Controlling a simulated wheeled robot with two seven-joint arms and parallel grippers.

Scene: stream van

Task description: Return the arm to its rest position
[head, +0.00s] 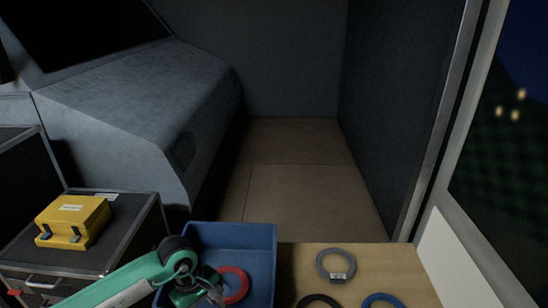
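My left arm (125,286), green with dark joints, comes in from the bottom left. It reaches over the left part of a blue bin (262,238). My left gripper (212,287) is small and partly hidden by its own wrist at the bin; whether its fingers are open or shut does not show. A red ring (240,279) lies in the bin, just right of the gripper and partly covered at its left side. I cannot tell whether they touch. My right arm and gripper are out of view.
On the wooden top (380,262) right of the bin lie a grey ring (324,259) with a label, a black ring (319,297) and a blue ring (383,296). A yellow case (73,217) sits on a dark case (125,215) at left. The floor (300,190) beyond is clear.

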